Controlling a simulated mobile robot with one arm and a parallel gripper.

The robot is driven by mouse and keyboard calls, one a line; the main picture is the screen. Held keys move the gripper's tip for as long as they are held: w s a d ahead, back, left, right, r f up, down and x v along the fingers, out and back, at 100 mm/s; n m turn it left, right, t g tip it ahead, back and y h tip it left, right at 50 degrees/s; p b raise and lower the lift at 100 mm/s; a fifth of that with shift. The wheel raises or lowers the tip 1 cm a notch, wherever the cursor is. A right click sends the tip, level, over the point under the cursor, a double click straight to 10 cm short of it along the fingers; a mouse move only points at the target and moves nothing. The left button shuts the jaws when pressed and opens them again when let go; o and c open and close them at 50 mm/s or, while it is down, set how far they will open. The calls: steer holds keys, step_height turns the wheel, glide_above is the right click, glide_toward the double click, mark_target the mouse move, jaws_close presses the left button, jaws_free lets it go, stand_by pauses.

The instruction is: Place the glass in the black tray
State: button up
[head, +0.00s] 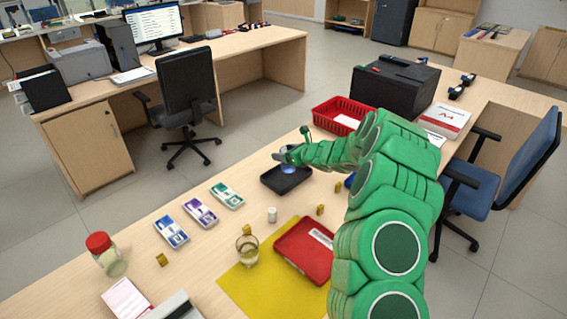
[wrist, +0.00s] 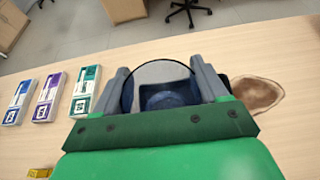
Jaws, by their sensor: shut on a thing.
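My gripper (head: 288,156) is over the black tray (head: 291,187) on the counter. In the wrist view, my gripper (wrist: 166,80) is shut on a clear, round-rimmed glass (wrist: 160,72) with blue showing through its lower part. The glass also shows as a small bluish shape (head: 287,167) in the head view, at the tray. I cannot tell whether its base touches the tray floor. The tray is partly hidden behind the glass and fingers in the wrist view. Another clear glass (head: 247,249) stands upright on the yellow mat (head: 250,288).
Several boxed packs, one green (head: 227,195), lie left of the tray. A white small jar (head: 272,214), a red tray (head: 301,250) and a red basket (head: 340,116) are nearby. A red-lidded jar (head: 104,256) stands at the left. Bare counter surrounds the black tray's left side.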

steer(key=shift+w+a+f, duration=0.1)
steer(key=shift+w+f, duration=0.55)
steer(key=shift+f, duration=0.6)
steer(key=shift+w+a+f, duration=0.1)
steer(key=shift+w+f, duration=0.55)
steer(key=shift+f, duration=0.6)
steer(key=shift+w+a+f, duration=0.1)
steer(key=shift+w+f, duration=0.55)
steer(key=shift+f, duration=0.6)
steer(key=shift+f, duration=0.1)
steer(key=o, duration=1.2)
steer(key=shift+s+d, duration=0.1)
steer(key=shift+d, duration=0.05)
steer(key=v, duration=1.1)
steer(key=shift+s+d, duration=0.25)
steer(key=shift+s, duration=0.05)
